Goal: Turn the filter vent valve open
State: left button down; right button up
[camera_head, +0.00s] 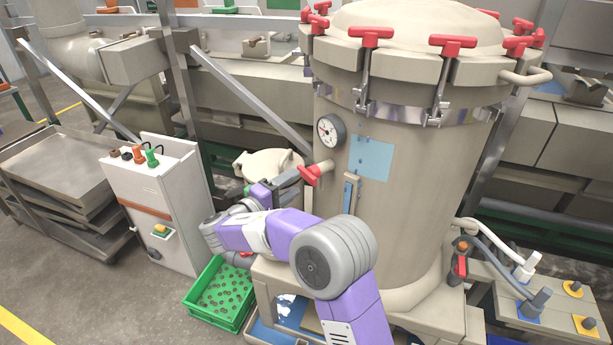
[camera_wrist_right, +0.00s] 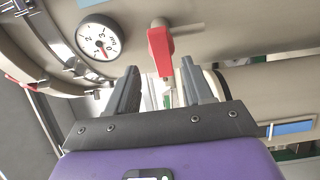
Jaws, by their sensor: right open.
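The filter vent valve has a red handle (camera_head: 316,172) on the side of the large beige filter vessel (camera_head: 425,150), below the pressure gauge. In the right wrist view the red handle (camera_wrist_right: 160,50) points down from its grey stem, with its lower end at the gap between my fingertips. My right gripper (camera_head: 292,175) reaches in from the front left of the vessel. In the right wrist view my right gripper (camera_wrist_right: 160,72) is open, one dark finger on each side of the handle's lower end. I cannot tell whether a finger touches it. My left gripper is out of view.
The pressure gauge (camera_head: 331,130) sits just above the valve. Red clamp handles (camera_head: 452,42) ring the lid. A smaller lidded pot (camera_head: 268,165) stands behind the gripper. A green crate (camera_head: 222,292) and a white control box (camera_head: 155,205) are at left. Another red-handled valve (camera_head: 461,265) is at lower right.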

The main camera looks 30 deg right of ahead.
aim_at(305, 176)
jog(key=x, duration=0.6)
jog(key=shift+d+f, duration=0.15)
jog(key=shift+d, duration=0.05)
jog(key=c, duration=0.8)
